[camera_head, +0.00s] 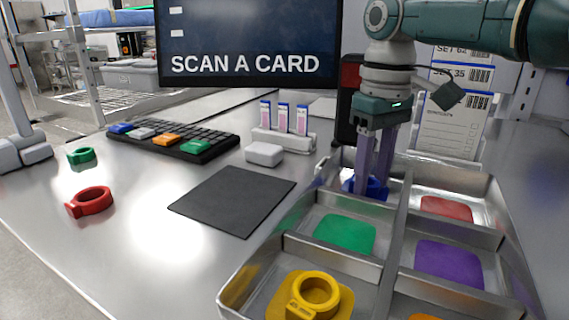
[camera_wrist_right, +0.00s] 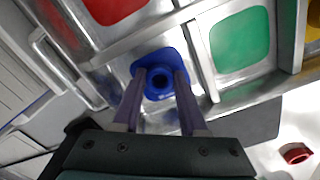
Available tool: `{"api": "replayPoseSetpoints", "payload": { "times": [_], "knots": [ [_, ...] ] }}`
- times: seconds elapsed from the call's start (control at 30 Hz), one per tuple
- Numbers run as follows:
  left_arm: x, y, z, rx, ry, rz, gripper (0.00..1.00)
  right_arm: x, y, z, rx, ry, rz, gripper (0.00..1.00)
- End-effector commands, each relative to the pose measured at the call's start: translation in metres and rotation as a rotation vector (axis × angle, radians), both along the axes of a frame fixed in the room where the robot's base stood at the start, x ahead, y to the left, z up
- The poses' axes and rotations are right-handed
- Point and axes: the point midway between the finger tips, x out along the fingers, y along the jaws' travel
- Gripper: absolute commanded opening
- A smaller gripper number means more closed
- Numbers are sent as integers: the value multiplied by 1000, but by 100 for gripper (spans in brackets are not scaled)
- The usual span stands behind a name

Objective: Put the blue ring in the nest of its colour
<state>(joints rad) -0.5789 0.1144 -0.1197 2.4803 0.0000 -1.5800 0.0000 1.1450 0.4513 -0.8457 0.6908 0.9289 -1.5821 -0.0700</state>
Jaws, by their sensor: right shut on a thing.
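The blue ring (camera_head: 371,188) is in the back-left compartment of the metal tray (camera_head: 403,215). My right gripper (camera_head: 369,180) points down into that compartment and is shut on the ring. In the right wrist view the ring (camera_wrist_right: 158,84) is between the two fingertips (camera_wrist_right: 158,90), over the blue pad (camera_wrist_right: 150,62) that marks the blue nest. I cannot tell whether the ring touches the pad. In the head view the fingers and ring hide part of this compartment. My left gripper is not in view.
Other compartments have green (camera_head: 345,232), red (camera_head: 447,208) and purple (camera_head: 449,262) pads; a yellow ring (camera_head: 315,294) sits in the front-left one. Red (camera_head: 90,201) and green (camera_head: 81,156) rings lie on the table. Dividers surround the gripper; a screen (camera_head: 248,45) stands behind.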

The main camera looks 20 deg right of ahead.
Motion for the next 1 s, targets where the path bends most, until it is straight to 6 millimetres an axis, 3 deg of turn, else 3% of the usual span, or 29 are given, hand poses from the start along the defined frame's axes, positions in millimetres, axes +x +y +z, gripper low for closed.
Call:
{"api": "replayPoseSetpoints", "payload": {
  "times": [0.13,0.17,0.4,0.77,1.0],
  "knots": [
    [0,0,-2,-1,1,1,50,0,0,-4,0,0,0,0],
    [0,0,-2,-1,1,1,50,0,0,-3,0,0,0,44],
    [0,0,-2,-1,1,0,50,0,0,-3,0,0,0,71],
    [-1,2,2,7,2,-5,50,1,0,7,0,-2,0,72],
    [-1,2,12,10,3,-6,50,1,0,56,0,-5,0,72]
  ]
}}
